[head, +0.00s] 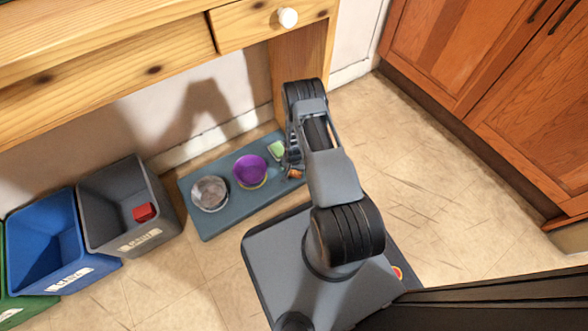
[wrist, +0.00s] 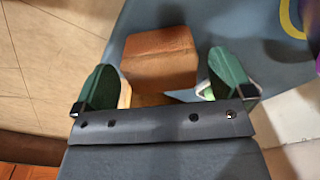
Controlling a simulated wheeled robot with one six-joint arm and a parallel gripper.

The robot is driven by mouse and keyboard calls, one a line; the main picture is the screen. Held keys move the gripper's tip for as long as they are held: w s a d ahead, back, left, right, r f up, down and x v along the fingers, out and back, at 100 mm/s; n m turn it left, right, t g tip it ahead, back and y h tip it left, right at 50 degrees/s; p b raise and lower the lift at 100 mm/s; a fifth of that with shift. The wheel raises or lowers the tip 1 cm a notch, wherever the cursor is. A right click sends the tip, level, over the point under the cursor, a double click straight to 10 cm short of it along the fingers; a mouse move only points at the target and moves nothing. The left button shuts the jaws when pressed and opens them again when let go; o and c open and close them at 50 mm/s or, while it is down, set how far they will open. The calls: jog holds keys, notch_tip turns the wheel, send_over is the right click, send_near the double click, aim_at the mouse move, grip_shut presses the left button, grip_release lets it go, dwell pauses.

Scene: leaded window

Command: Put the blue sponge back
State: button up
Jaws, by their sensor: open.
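I cannot make out a blue sponge in either view. My gripper (wrist: 161,62) is open, with one green-padded finger on each side of an orange-brown block (wrist: 158,58). The block lies between the fingertips, with a visible gap to the right finger; whether the left finger touches it is unclear. In the head view my gripper (head: 292,160) is low over the right end of the blue-grey mat (head: 225,222), and the block (head: 296,174) shows beside it. A pale green piece (head: 276,150) lies on the mat just left of my gripper.
A metal bowl (head: 210,193) and a purple bowl (head: 250,170) stand on the mat. Left of it are a grey bin (head: 115,205) holding a red block (head: 144,212), a blue bin (head: 45,245) and a green bin. A wooden desk (head: 120,75) overhangs behind. Floor at right is clear.

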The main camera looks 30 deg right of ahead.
notch_tip(320, 180, up, 11)
jog(key=p, duration=0.4)
jog(key=shift+s+r+p, duration=0.15)
jog(key=shift+r+p, duration=0.05)
jog(key=shift+p, duration=0.1)
